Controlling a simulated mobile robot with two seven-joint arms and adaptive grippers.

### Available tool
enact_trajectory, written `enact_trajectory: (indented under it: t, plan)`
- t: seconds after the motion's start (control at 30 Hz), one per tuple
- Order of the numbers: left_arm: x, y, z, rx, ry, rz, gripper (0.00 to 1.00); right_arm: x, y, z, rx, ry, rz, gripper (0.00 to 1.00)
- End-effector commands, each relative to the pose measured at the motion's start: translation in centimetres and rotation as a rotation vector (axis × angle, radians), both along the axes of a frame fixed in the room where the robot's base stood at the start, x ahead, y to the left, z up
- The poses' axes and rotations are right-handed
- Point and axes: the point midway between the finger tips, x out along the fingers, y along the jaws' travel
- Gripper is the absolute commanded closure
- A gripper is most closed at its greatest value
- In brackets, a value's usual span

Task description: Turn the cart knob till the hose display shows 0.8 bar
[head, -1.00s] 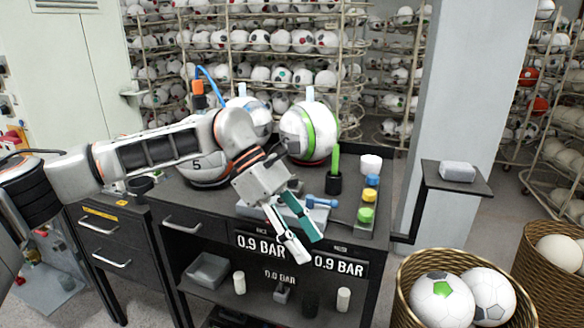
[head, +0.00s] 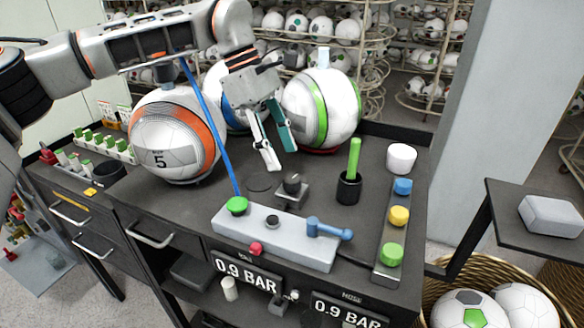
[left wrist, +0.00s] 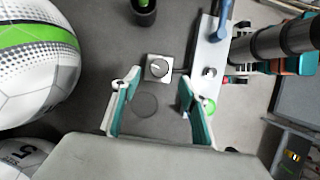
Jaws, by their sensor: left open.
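The cart knob (head: 292,183) is a dark round knob on a small square plate on the dark cart top. In the left wrist view the knob (left wrist: 157,68) has a pale mark and lies just past the fingertips, between their lines. My left gripper (head: 279,157) is open and empty, above and slightly behind the knob, not touching it. Its teal-padded fingers (left wrist: 155,90) also show in the left wrist view. The hose display (head: 345,311) on the cart front reads 0.9 BAR. A second display (head: 248,274) left of it also reads 0.9 BAR. My right gripper is not seen.
A grey block (head: 285,246) with a blue lever (head: 328,228) lies in front of the knob. Black cup (head: 348,188) with green stick stands right. Balls (head: 172,145) stand behind and left. A blue hose (head: 212,130) runs down to the block's green button.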

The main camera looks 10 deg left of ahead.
Motion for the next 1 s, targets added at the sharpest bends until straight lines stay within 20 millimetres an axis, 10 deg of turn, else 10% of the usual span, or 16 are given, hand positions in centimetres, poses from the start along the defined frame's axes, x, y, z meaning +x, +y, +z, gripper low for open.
enact_trajectory:
  t: [0.4,0.77,0.9,1.0]
  plan:
    - [-0.5,-2.1,-5.3,0.0,0.001,-0.002,0.56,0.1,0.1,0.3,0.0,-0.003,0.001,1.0]
    - [-0.6,-2.4,-5.8,-0.001,0.0,-0.001,0.56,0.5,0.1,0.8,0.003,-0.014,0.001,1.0]
    - [-0.6,-2.4,-5.8,-0.001,0.0,-0.001,0.9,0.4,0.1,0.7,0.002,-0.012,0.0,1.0]
    - [-0.6,-2.4,-5.8,-0.001,0.0,-0.001,0.94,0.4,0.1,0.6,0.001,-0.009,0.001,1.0]
